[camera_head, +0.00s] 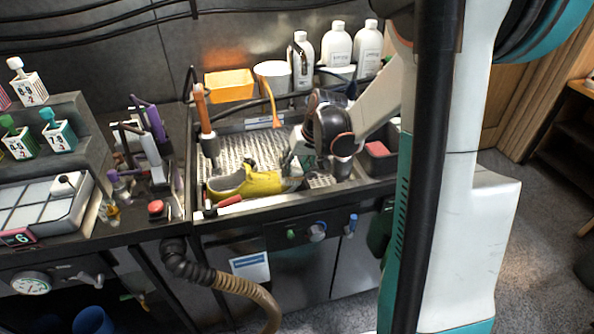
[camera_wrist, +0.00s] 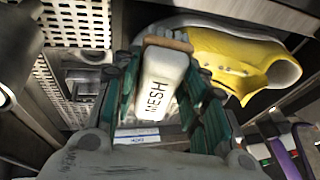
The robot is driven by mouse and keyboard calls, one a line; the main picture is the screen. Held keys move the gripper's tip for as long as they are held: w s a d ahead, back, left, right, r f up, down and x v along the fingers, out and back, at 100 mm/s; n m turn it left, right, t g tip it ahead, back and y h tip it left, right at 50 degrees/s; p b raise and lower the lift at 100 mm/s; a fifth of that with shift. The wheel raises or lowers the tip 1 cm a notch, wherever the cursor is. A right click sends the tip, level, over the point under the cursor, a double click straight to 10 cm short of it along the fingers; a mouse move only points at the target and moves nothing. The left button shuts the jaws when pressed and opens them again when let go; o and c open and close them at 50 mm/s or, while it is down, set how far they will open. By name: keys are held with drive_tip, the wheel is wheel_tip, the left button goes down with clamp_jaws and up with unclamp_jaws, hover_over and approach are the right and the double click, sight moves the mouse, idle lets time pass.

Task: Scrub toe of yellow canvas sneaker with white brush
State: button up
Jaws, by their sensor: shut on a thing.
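The yellow canvas sneaker (camera_head: 246,184) lies in the sink-like work tray (camera_head: 200,199), with its toe toward the right in the head view. The wrist view shows its yellow upper (camera_wrist: 222,57), pale sole edge and opening. My gripper (camera_head: 288,162) is at the toe end. Its green fingers (camera_wrist: 165,88) are shut on a white brush (camera_wrist: 161,80) marked "MESH". The brush's tan bristle end (camera_wrist: 168,42) overlaps the toe edge in the wrist view; I cannot tell whether it touches. The brush is not clear in the head view.
An orange bin (camera_head: 229,85), a white bucket (camera_head: 272,72) and several white bottles (camera_head: 337,46) stand behind the tray. An orange-handled tool (camera_head: 203,110) stands at the tray's left. A red item (camera_head: 230,202) lies at the front edge. The perforated tray floor behind the sneaker is mostly clear.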

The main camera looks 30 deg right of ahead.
sight(299, 172)
drive_tip(key=shift+w+d+f+b, duration=0.1)
drive_tip(key=shift+w+d+b, duration=0.15)
drive_tip(key=shift+w, duration=1.05)
drive_tip(key=shift+w+d+f+b, duration=0.1)
drive_tip(key=shift+w+d, duration=0.2)
drive_tip(key=shift+w, duration=0.95)
drive_tip(key=shift+f, duration=0.1)
drive_tip(key=shift+s, duration=0.1)
drive_tip(key=shift+s+a+f, duration=0.1)
drive_tip(key=shift+s+a, duration=0.15)
drive_tip(key=shift+s, duration=0.65)
drive_tip(key=shift+s+a, duration=0.25)
drive_tip(key=shift+s, duration=0.6)
drive_tip(key=shift+s+a, duration=0.2)
drive_tip(key=shift+s, duration=0.75)
drive_tip(key=shift+s+a, duration=0.2)
drive_tip(key=shift+s, duration=0.9)
drive_tip(key=shift+c, duration=0.4)
